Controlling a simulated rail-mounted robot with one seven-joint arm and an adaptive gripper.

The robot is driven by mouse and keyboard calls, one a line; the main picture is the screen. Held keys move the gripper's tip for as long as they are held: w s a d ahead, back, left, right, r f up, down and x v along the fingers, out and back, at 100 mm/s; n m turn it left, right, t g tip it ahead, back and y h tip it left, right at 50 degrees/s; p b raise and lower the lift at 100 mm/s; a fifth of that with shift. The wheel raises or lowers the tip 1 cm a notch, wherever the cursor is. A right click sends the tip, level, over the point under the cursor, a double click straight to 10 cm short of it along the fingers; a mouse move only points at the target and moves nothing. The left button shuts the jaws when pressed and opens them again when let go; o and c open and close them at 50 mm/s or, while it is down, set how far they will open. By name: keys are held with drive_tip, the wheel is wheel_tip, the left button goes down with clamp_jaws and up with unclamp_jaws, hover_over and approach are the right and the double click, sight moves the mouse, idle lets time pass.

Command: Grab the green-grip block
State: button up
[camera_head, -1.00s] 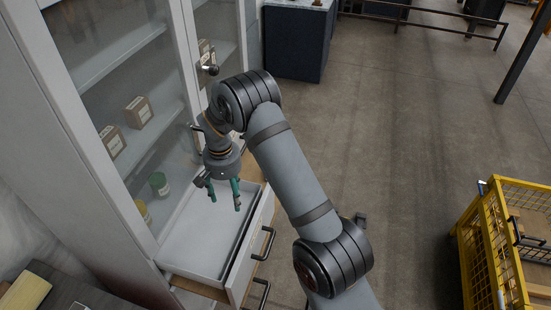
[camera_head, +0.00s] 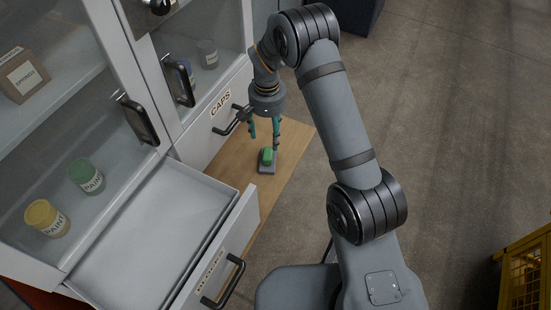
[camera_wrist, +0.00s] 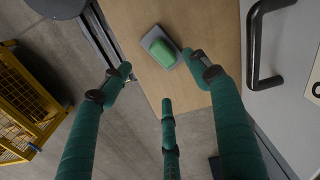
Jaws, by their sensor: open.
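The green-grip block (camera_head: 268,168) is a small grey block with a rounded green top. It lies on a wooden ledge (camera_head: 292,150) in front of the cabinet, just right of the pulled-out drawer. My gripper (camera_head: 266,138) hangs over the ledge with its green fingers pointing down, open and empty, close above the block. In the wrist view, the block (camera_wrist: 172,60) is fully visible near the top centre. It lies beyond the tips of my three spread fingers (camera_wrist: 162,77), with nothing between them.
An open, empty white drawer (camera_head: 150,235) juts out at left. A shut drawer labelled CAPS (camera_head: 205,135) with a dark handle stands behind the ledge. Paint jars (camera_head: 86,176) sit behind glass. A yellow cage (camera_head: 527,272) stands at far right. The floor is clear.

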sight(270, 153)
drive_tip(key=f, duration=0.4)
drive_tip(key=f+p, duration=0.1)
drive_tip(key=f, duration=0.2)
drive_tip(key=shift+w+d, duration=0.25)
drive_tip(key=shift+w, duration=0.05)
wheel_tip(270, 153, down, 5)
drive_tip(key=shift+s+r+p, duration=0.1)
drive_tip(key=shift+p, duration=0.9)
drive_tip(key=shift+c, duration=1.1)
drive_tip(key=c, duration=1.1)
drive_tip(key=shift+c, duration=0.4)
